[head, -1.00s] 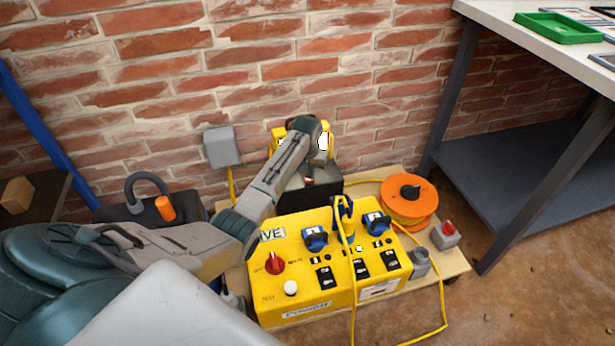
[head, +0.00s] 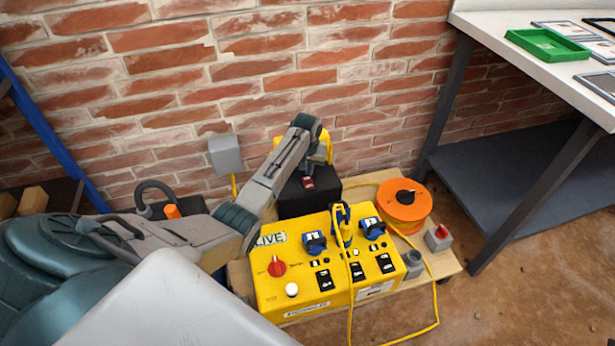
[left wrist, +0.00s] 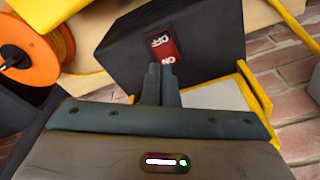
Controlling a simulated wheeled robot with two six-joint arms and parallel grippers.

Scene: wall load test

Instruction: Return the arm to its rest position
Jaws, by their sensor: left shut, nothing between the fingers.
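My left arm reaches in from the left in the head view, across the yellow panel's back left corner. Its far end is above a black box (head: 322,197) with a red switch (head: 308,183). My left gripper (left wrist: 160,69) is shut and empty in the left wrist view. Its fingertips appear just in front of the red ON/OFF switch (left wrist: 162,46) on the black box (left wrist: 205,38); I cannot tell whether they touch. In the head view the fingers are hidden by the arm. My right gripper is not in view.
The yellow panel (head: 325,275) with blue plugs and a yellow cable stands on a low wooden platform (head: 452,262). An orange reel (head: 418,212) sits right of it. A grey wall box (head: 225,155) is on the brick wall. A bench (head: 478,30) bears a green tray (head: 547,45).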

